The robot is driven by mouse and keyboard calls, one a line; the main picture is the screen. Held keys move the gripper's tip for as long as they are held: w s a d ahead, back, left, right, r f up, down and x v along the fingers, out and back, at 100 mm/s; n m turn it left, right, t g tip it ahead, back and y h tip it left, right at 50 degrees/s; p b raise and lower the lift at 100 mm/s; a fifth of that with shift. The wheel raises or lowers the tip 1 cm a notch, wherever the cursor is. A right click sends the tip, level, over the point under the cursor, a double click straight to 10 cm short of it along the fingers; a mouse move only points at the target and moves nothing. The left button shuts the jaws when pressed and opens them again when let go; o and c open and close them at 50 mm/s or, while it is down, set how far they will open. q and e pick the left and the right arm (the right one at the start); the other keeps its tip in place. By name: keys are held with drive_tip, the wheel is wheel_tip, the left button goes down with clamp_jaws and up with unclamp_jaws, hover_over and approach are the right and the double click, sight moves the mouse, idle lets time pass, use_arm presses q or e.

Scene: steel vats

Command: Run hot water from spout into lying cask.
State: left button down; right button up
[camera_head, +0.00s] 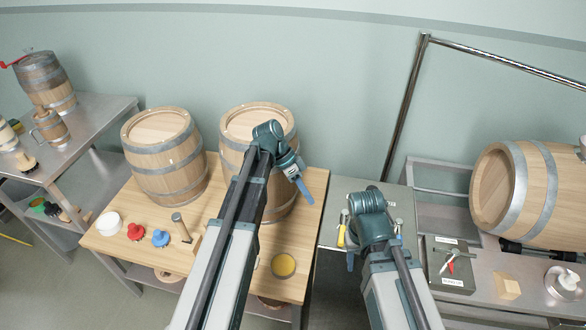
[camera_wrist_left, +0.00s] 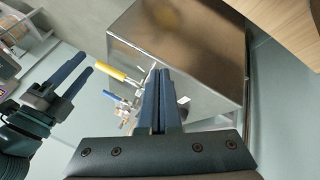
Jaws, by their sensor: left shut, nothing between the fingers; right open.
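The lying cask (camera_head: 545,190), pale wood with steel hoops, rests on its side on a steel bench at the right in the head view. My left gripper (camera_head: 305,190) is shut and empty in front of the right upright cask. In the left wrist view, its closed fingers (camera_wrist_left: 161,75) overlap the picture near a yellow-handled (camera_wrist_left: 109,72) and a blue-handled metal fitting (camera_wrist_left: 112,94); contact cannot be told. My right gripper (camera_wrist_left: 77,80) is open and empty at the left there. The yellow handle also shows in the head view (camera_head: 341,236). I cannot make out the spout's outlet.
Two upright casks (camera_head: 165,165) stand on a wooden-topped table (camera_head: 225,292) with red and blue knobs, a mallet and a yellow-filled dish. A tall steel pole (camera_head: 405,110) rises behind the steel stand. A wooden block (camera_head: 507,286) sits on the right bench.

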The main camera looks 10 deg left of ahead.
use_arm(q)
drive_tip(key=p+v, duration=0.6)
drive_tip(key=v, duration=0.3)
drive_tip(key=shift+p, duration=0.4)
drive_tip(key=shift+s+r, duration=0.1)
drive_tip(key=s+d+f+n+y, duration=0.2)
drive_tip(key=s+d+n+y, duration=0.2)
drive_tip(key=s, duration=0.4)
drive_tip(key=s+d+f+n+t+y+b, duration=0.1)
drive_tip(key=s+d+f+n+y, duration=0.2)
drive_tip(key=s+d, duration=0.3)
drive_tip(key=s+y, duration=0.1)
drive_tip(key=s, duration=0.2)
drive_tip(key=shift+n, duration=0.4)
